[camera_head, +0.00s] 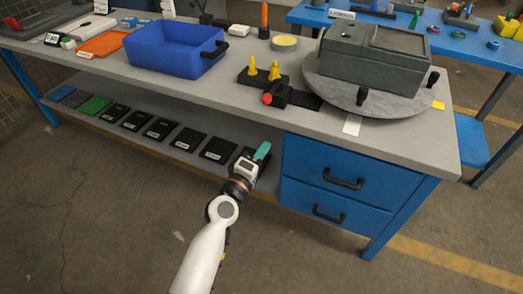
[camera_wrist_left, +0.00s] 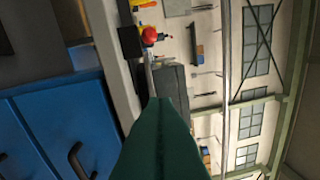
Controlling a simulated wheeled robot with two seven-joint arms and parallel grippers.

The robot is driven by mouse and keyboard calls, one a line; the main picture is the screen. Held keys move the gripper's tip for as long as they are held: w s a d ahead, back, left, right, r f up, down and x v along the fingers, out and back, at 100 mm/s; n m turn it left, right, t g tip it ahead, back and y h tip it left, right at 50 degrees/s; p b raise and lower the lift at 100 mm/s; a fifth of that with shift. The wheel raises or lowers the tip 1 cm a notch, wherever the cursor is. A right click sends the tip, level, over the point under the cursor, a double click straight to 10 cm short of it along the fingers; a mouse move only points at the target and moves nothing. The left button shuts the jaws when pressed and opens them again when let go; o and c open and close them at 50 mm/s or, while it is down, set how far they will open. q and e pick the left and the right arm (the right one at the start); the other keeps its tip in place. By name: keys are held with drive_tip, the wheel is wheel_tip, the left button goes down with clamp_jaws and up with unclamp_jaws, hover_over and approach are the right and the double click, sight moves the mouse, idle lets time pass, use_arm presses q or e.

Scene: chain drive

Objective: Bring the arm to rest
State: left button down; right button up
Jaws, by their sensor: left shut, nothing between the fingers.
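My left gripper (camera_head: 262,152) has teal fingers and is in front of the workbench's front edge, near the lower shelf and left of the blue drawers. Its fingers are shut together with nothing between them. In the left wrist view the shut fingers (camera_wrist_left: 158,145) fill the lower middle, and the bench appears turned on its side. My white left arm (camera_head: 205,250) comes up from the bottom of the head view. My right gripper does not show.
The grey workbench (camera_head: 225,92) carries a blue bin (camera_head: 165,55), a yellow-and-black fixture with a red knob (camera_head: 267,98), and a grey housing (camera_head: 365,65) on a round turntable (camera_head: 330,92). Blue drawers (camera_head: 330,190) stand right of the gripper. Black trays (camera_head: 187,139) line the shelf. The floor in front is clear.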

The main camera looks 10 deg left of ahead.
use_arm(q)
drive_tip(key=s+a+f+m+g+y+p, duration=0.1)
drive_tip(key=s+a+f+m+g, duration=0.3)
drive_tip(key=f, duration=0.7)
drive_tip(key=s+f+g+y, duration=0.2)
drive_tip(key=s+f, duration=0.4)
drive_tip(key=f, duration=0.5)
drive_tip(key=s+a+f+m+g+y+p, duration=0.15)
drive_tip(key=s+f, duration=0.25)
drive_tip(key=f, duration=0.7)
drive_tip(key=s+a+f+m+g+y, duration=0.1)
drive_tip(key=s+a+f+m+g, duration=0.1)
drive_tip(key=s, duration=0.9)
drive_tip(key=s+a+f+m+g+y, duration=0.1)
drive_tip(key=s+a+f+m+g, duration=0.2)
drive_tip(key=s+a+f, duration=0.4)
drive_tip(key=s+a+f+m+g+y+p, duration=0.1)
drive_tip(key=s+a+f+m+g, duration=0.2)
drive_tip(key=s+f, duration=0.4)
drive_tip(key=s+a+g, duration=0.1)
drive_tip(key=s, duration=0.8)
drive_tip(key=shift+s+a+f, duration=0.15)
drive_tip(key=shift+s+f, duration=0.15)
drive_tip(key=shift+f, duration=0.05)
